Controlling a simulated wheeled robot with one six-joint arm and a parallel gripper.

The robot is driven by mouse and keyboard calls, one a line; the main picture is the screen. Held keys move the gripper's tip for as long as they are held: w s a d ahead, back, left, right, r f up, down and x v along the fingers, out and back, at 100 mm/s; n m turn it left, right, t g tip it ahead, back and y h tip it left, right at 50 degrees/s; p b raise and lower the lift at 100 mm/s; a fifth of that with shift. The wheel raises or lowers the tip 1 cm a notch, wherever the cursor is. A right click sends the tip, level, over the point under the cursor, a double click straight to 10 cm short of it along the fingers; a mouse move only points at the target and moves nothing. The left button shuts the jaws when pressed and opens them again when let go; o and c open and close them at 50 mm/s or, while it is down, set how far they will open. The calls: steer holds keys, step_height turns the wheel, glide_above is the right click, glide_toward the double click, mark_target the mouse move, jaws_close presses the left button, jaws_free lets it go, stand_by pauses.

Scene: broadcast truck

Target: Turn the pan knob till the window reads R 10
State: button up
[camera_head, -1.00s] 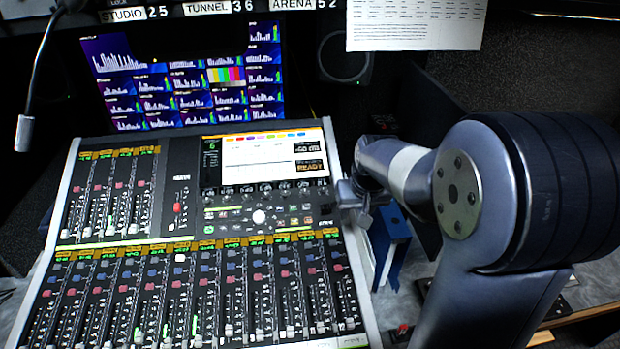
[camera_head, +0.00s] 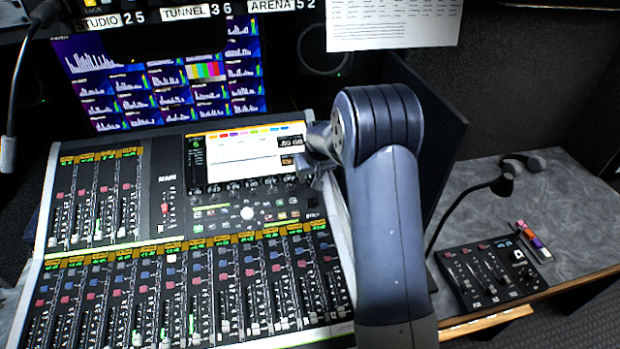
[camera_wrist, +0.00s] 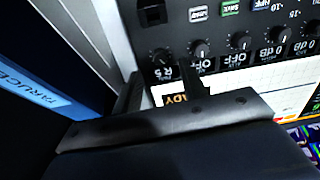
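In the wrist view, the pan knob (camera_wrist: 160,55) is a small dark knob at the left end of a row. The window (camera_wrist: 162,74) beside it appears to read R 5. My gripper (camera_wrist: 162,88) shows two dark fingers with a gap between them, one on each side below the knob. I see nothing held, and I cannot tell whether a finger touches the knob. In the head view, my gripper (camera_head: 312,174) is at the right end of the knob row under the console screen (camera_head: 242,150). My arm hides the pan knob there.
Other knobs (camera_wrist: 240,40) reading OFF or dB sit close beside the pan knob. The mixing console (camera_head: 180,290) has many faders.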

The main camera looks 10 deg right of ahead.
mark_target(310, 183)
steer(key=shift+p+x, duration=0.4)
steer(key=shift+x, duration=1.7)
steer(key=shift+c, duration=0.2)
jaws_close()
